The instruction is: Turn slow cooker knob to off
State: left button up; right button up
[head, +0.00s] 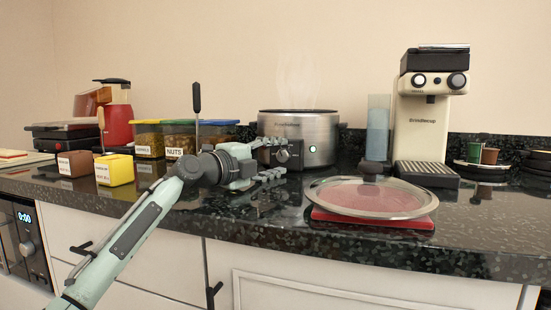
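The slow cooker (322,130) is a silver, round pot at the back of the counter, with steam rising from its open top. A small lit indicator (312,148) shows on its front. The knob (282,155) appears at the front left of the cooker, partly hidden by my gripper; its setting cannot be read. My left gripper (278,159) is in front of the cooker's left side, with its fingers apart, one above the other, close to the knob. I cannot tell whether they touch it. My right gripper is not in view.
A glass lid (400,198) lies on a red mat (372,219) at the counter's front right. A coffee machine (423,118) stands behind it. Lidded nut containers (180,139) and a yellow holder (120,171) stand left. Bare counter (275,218) lies below my gripper.

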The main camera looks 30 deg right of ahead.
pick_arm(q)
jog(key=v, duration=1.2)
